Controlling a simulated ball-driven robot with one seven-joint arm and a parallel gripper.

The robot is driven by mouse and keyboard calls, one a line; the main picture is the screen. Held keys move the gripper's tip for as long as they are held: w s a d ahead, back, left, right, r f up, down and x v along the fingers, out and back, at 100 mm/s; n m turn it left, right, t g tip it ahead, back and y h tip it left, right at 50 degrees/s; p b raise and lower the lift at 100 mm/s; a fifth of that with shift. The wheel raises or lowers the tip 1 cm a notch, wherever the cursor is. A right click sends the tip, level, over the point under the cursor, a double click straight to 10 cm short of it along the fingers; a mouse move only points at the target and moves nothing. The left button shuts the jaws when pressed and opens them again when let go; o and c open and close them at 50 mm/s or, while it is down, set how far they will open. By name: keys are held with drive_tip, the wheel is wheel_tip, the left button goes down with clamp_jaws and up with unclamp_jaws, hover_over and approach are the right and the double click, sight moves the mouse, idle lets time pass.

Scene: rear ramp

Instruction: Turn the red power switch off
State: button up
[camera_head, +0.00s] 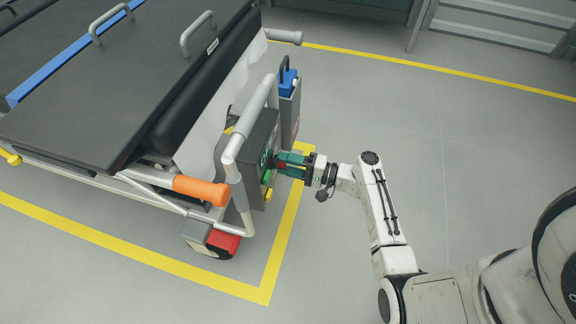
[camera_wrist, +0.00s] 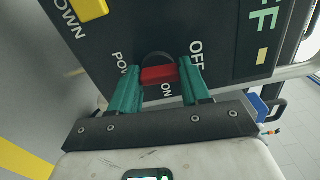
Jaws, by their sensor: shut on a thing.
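The red power switch (camera_wrist: 157,75) sits on a dark panel (camera_wrist: 222,38) on the side of the wheeled bed. In the wrist view it shows between the teal fingers of my gripper (camera_wrist: 158,70), which are shut on it. A black round part shows behind the red bar. The label "ON" stands just below the bar and "OFF" to its upper right; "POWER" at left is partly covered by a finger. I cannot tell for sure which label the switch points to. In the head view my gripper (camera_head: 288,164) reaches the panel from the right and hides most of the switch.
A yellow button (camera_wrist: 89,9) marked "DOWN" is at the upper left of the panel. In the head view a grey tubular frame (camera_head: 231,160) and an orange handle (camera_head: 201,190) stand left of the panel. A blue-topped box (camera_head: 288,82) is behind it.

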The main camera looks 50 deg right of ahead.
drive_tip(key=shift+n, duration=0.5)
drive_tip(key=o, duration=1.1)
drive_tip(key=shift+c, duration=0.2)
drive_tip(key=p+v, duration=0.2)
drive_tip(key=v, duration=0.8)
drive_tip(key=shift+s, duration=0.4)
drive_tip(key=shift+d, duration=0.1)
